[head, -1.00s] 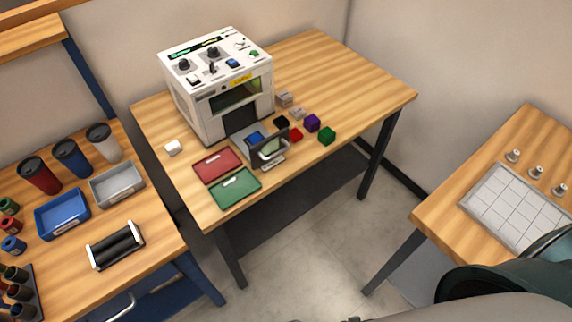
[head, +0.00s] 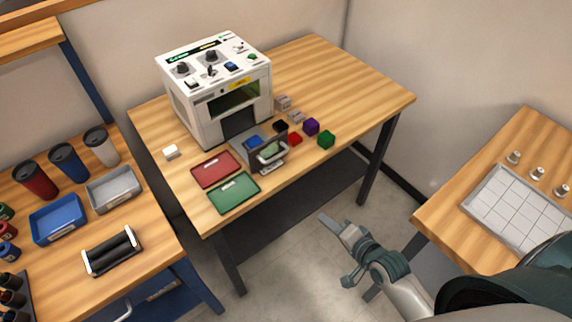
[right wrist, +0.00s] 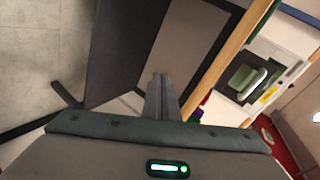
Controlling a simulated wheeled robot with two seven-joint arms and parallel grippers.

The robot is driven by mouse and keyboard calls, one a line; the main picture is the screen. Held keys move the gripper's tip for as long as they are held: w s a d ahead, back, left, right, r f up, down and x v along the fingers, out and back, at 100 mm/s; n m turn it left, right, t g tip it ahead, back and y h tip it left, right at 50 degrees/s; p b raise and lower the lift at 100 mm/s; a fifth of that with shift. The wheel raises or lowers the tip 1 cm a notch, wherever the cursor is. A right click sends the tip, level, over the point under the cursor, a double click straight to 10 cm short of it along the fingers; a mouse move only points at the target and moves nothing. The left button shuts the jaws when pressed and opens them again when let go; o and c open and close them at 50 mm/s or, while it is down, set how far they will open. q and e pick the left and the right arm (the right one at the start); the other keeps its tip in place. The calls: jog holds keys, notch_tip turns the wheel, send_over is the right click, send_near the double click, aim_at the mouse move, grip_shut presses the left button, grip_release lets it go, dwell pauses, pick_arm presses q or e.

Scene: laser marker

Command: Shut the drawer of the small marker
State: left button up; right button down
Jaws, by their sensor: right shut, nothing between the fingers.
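The small marker (head: 215,85) is a white box with knobs on top, standing on the middle wooden table. Its drawer (head: 266,153) is pulled out toward the front, with a blue block (head: 253,142) in it and a pale handle (head: 272,154) on its front panel. The right wrist view also shows the marker (right wrist: 262,85), turned sideways. My right gripper (head: 333,229) is in front of the table over the floor, below and right of the drawer and apart from it. Its fingers (right wrist: 160,84) are together and empty. My left gripper is not in view.
Red (head: 215,169) and green (head: 234,192) trays lie left of the drawer. Several small cubes, such as the green cube (head: 326,139), sit to its right. The front table edge (head: 300,181) lies between gripper and drawer. Side tables stand left and right.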

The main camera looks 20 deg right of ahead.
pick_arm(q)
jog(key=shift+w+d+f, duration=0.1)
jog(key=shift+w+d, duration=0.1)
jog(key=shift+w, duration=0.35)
pick_arm(e)
jog(key=a+r+m+t+y, duration=0.2)
jog(key=a+r, duration=0.1)
jog(key=r, duration=1.5)
jog(key=shift+s+a+t+y, duration=0.25)
jog(key=shift+s+t+y, duration=0.05)
jog(key=shift+s, duration=0.15)
jog(key=shift+w, duration=0.1)
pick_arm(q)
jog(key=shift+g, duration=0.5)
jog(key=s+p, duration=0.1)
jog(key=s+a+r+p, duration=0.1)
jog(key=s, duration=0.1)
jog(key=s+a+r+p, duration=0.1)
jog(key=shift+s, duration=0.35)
pick_arm(e)
jog(key=x, duration=1.3)
jog(key=shift+w+a, duration=0.15)
jog(key=shift+w, duration=0.2)
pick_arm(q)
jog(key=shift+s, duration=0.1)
pick_arm(e)
jog(key=shift+f, duration=0.1)
